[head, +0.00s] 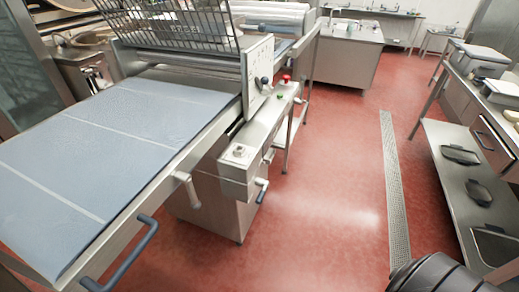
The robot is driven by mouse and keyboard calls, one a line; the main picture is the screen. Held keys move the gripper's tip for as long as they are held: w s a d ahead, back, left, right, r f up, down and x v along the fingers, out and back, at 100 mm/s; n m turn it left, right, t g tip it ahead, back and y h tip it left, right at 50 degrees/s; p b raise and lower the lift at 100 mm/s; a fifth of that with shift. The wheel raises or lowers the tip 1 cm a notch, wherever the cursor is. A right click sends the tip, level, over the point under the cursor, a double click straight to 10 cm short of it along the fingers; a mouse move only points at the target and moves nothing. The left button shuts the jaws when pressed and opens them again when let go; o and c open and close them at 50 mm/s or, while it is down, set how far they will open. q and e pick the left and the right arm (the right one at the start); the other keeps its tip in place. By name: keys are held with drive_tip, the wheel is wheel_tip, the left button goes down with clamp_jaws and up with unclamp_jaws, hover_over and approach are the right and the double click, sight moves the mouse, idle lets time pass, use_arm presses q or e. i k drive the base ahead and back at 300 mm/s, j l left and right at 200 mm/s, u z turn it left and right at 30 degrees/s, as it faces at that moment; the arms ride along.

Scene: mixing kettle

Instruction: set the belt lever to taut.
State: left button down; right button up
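A dough sheeter with a blue-grey belt (110,130) fills the left of the head view. A short silver lever (187,190) hangs downward from the near side rail of the belt table. Another small lever with a dark grip (262,190) is lower on the machine's cabinet. No label shows which is the belt lever, and I cannot read a taut or slack setting. The belt lies flat, with pale lines across it. Neither of my grippers is in view.
A dark blue bar handle (122,262) juts from the belt table's near end. A control box (240,155) and a red button (287,77) sit on the machine's side. Red floor (310,215) is clear to a drain grate (393,180). A steel bench (465,185) stands right.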

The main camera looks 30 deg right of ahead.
sight(183, 177)
drive_tip(key=z, duration=0.9)
drive_tip(key=k, duration=0.2)
drive_tip(key=k+u, duration=0.1)
drive_tip(key=u, duration=0.4)
drive_tip(key=k+u, duration=0.15)
drive_tip(key=u, duration=0.3)
drive_tip(key=j+u, duration=0.15)
drive_tip(key=u, duration=0.35)
drive_tip(key=k+j+u, duration=0.15)
drive_tip(key=u, duration=0.3)
drive_tip(key=l+u, duration=0.85)
drive_tip(key=l, duration=0.15)
drive_tip(key=k+l+u, duration=0.1)
drive_tip(key=l+u, duration=0.35)
drive_tip(key=k+l+u, duration=0.2)
drive_tip(key=l+u, duration=0.25)
drive_tip(key=k+l+u, duration=0.2)
drive_tip(key=l+u, duration=0.2)
